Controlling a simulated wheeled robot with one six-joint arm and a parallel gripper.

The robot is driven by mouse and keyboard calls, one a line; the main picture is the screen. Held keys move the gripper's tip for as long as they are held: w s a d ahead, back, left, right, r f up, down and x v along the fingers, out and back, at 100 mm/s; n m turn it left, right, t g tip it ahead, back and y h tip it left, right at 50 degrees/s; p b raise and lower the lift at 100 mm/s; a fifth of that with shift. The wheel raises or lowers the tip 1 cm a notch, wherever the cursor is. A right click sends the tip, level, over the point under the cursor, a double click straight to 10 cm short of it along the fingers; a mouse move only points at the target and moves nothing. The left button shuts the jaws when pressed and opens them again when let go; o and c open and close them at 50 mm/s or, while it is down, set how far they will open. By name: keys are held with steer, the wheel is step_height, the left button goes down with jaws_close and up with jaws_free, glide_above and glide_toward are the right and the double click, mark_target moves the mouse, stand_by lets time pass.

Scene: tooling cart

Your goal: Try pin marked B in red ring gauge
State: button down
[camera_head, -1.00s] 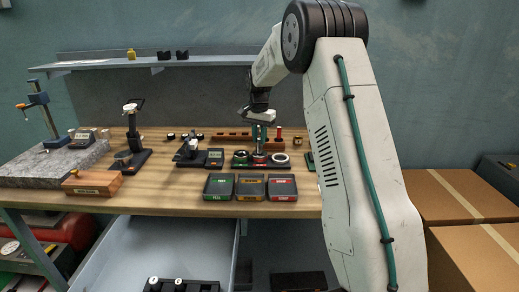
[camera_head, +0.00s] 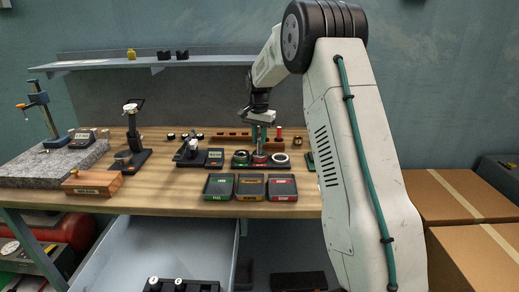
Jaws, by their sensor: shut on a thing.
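My gripper (camera_head: 259,139) is over the ring gauge stand at the back right of the bench, pointing down, its teal fingers shut on a slim grey pin (camera_head: 260,147). The pin is upright. Its lower end is at the red ring gauge (camera_head: 260,159), the middle one of three rings. I cannot tell whether the tip is inside the bore or just above it. The letter on the pin cannot be read from here. A green ring gauge (camera_head: 240,157) is on the left and another ring (camera_head: 281,158) on the right.
Three trays, green (camera_head: 219,187), yellow (camera_head: 251,187) and red (camera_head: 282,187), lie in front of the rings. A wooden pin rack (camera_head: 232,139) stands behind. Bare bench (camera_head: 160,185) lies further left.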

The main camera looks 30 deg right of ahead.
steer(key=shift+s+f, duration=0.1)
steer(key=shift+f, duration=0.35)
stand_by(1.5)
steer(key=shift+r, duration=0.75)
stand_by(0.5)
steer(key=shift+f, duration=0.8)
stand_by(2.4)
steer(key=shift+r, duration=0.25)
steer(key=shift+r, duration=0.45)
steer(key=shift+r, duration=0.9)
